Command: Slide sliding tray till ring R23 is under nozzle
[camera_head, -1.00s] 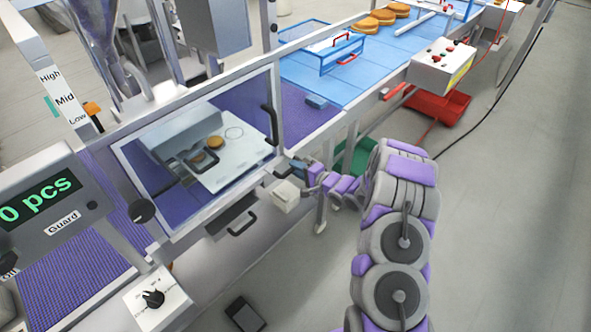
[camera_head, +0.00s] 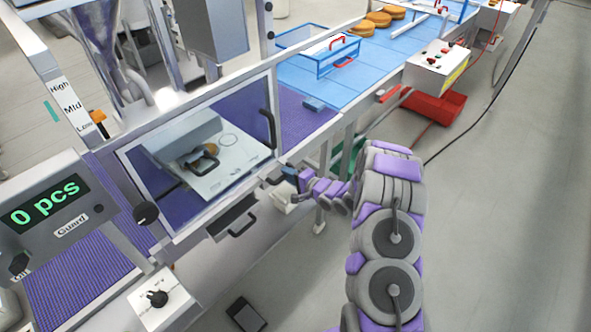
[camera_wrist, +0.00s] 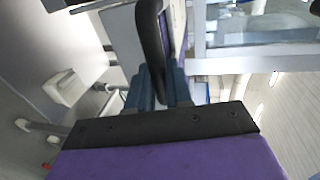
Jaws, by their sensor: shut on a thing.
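The sliding tray (camera_head: 235,165) is a pale plate seen through the clear guard window (camera_head: 140,180). A thin dark ring outline (camera_head: 228,141) is on it, towards the back right. A small brown round (camera_head: 211,149) shows beside a grey block (camera_head: 186,139) and a dark handle-like shape. The ring's label is too small to read, and the nozzle tip cannot be made out. My gripper (camera_head: 288,171) is outside the window, near its lower right corner. In the wrist view, my gripper's blue-grey fingers (camera_wrist: 158,88) are shut on a black handle bar (camera_wrist: 152,38); which handle this is cannot be told surely.
The window frame has a black handle (camera_head: 267,127) at its right side. A drawer with a black handle (camera_head: 243,226) is below. A display (camera_head: 45,203) reads "0 pcs". A red bin (camera_head: 435,106) stands on the floor. Open floor lies to the right.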

